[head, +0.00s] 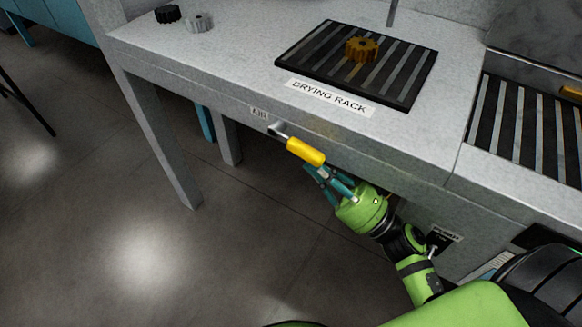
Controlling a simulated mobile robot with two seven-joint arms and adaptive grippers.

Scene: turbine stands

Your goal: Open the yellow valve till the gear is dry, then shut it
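The yellow valve handle (305,151) sticks out from the front edge of the table, below the AIR label (259,113), on a metal stem (277,129). It slants down to the right. A brown-orange gear (362,49) lies on the dark slatted drying rack (310,49). I cannot tell whether the gear is wet. My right gripper (319,170) is just below the handle's right end, its teal fingers apart. Its tips are partly hidden near the handle, and I cannot tell whether they touch it. My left gripper is out of view.
A black gear (168,14) and a grey gear (200,22) stand at the table's back left. Another slatted rack (528,125) is at the right. The table's front edge and leg (165,140) border open floor (130,240) at the left.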

